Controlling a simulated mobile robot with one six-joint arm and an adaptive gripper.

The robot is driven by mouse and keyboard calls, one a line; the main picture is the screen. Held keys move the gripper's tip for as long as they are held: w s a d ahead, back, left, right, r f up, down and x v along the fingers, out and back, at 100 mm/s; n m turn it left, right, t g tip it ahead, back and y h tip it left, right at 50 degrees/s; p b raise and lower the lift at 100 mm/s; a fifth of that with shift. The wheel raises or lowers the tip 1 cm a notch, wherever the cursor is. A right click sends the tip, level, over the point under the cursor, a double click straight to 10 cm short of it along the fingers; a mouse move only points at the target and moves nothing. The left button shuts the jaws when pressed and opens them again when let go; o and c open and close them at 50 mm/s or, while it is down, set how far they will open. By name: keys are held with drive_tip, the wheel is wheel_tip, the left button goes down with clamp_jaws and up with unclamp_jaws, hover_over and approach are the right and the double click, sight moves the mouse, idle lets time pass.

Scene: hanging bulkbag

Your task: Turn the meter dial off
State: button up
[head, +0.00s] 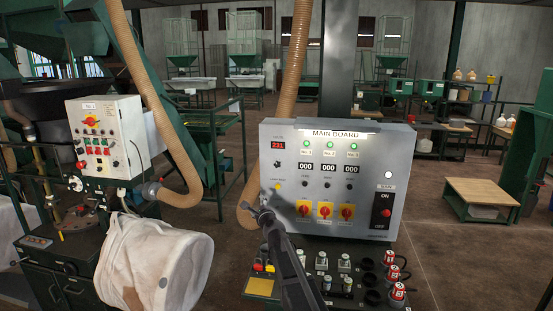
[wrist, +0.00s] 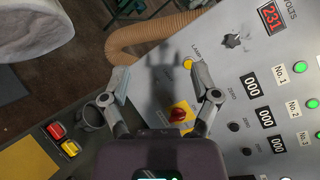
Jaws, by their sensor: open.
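The grey main board (head: 375,150) stands upright at centre. No control is legibly labelled "meter dial". A small black dial (head: 277,164) sits below the lit red volts display (head: 278,145) reading 231; the dial also shows in the wrist view (wrist: 236,41). Three red-on-yellow rotary switches line the lower board; the leftmost (head: 303,209) shows between my fingers in the wrist view (wrist: 178,114). My gripper (head: 266,212) is open and empty in front of the board's lower left. In the wrist view (wrist: 160,96) its right fingertip is near the yellow lamp button (wrist: 188,63); contact is unclear.
A main on/off switch (head: 386,212) is at the board's right. Sockets and plugs (head: 397,291) fill the bench below. A tan hose (head: 294,70) runs behind the board's left side. A white bag (head: 150,262) and control box (head: 105,135) stand left.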

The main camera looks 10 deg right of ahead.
sight(277, 165)
drive_tip(key=w+d+r+m+h+p, duration=0.4)
drive_tip(key=w+d+r+m+h, duration=0.2)
drive_tip(key=m, duration=1)
drive_tip(key=shift+w+r+h+p, duration=0.4)
drive_tip(key=shift+w+h, duration=0.6)
drive_tip(key=shift+h, duration=0.6)
drive_tip(key=shift+w, duration=0.1)
drive_tip(key=x, duration=1.3)
drive_tip(key=shift+w+d+r, duration=0.1)
drive_tip(key=shift+w, duration=0.2)
clamp_jaws()
